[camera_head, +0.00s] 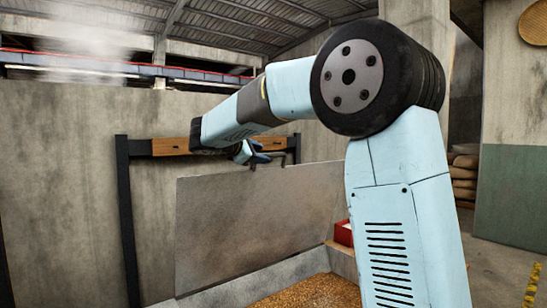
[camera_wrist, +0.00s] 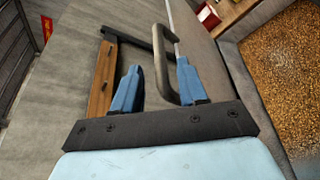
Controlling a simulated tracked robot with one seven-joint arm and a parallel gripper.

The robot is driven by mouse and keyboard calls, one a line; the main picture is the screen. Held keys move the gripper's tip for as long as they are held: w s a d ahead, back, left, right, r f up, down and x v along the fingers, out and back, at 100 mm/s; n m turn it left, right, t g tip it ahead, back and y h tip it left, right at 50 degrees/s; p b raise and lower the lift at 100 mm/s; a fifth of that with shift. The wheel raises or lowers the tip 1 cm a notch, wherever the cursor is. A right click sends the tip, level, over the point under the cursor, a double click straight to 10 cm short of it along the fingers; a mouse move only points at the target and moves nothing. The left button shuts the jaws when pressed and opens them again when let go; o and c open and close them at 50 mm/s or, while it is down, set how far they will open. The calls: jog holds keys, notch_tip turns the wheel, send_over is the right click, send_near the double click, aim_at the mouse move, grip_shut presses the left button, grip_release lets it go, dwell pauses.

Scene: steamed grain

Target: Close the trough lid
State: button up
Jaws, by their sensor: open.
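The trough lid (camera_head: 255,225) is a large grey panel standing raised and nearly upright behind the trough's grain (camera_head: 305,292). In the wrist view, the lid (camera_wrist: 208,62) shows to the right, with a dark looped handle (camera_wrist: 160,65) at its edge. My gripper (camera_head: 250,155) is at the lid's top edge. In the wrist view, my gripper (camera_wrist: 158,75) is open, its two blue fingers apart. The handle lies between the fingers, closer to the right one. Whether a finger touches the handle I cannot tell.
A wooden beam (camera_head: 170,147) on a dark post frame (camera_head: 127,220) stands behind the lid, close to my gripper. A red box (camera_head: 343,233) sits by the trough's back right corner. Sacks (camera_head: 465,178) are stacked at the far right. Open floor lies at the right.

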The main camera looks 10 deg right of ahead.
jog(key=shift+x, duration=2.6)
grip_shut()
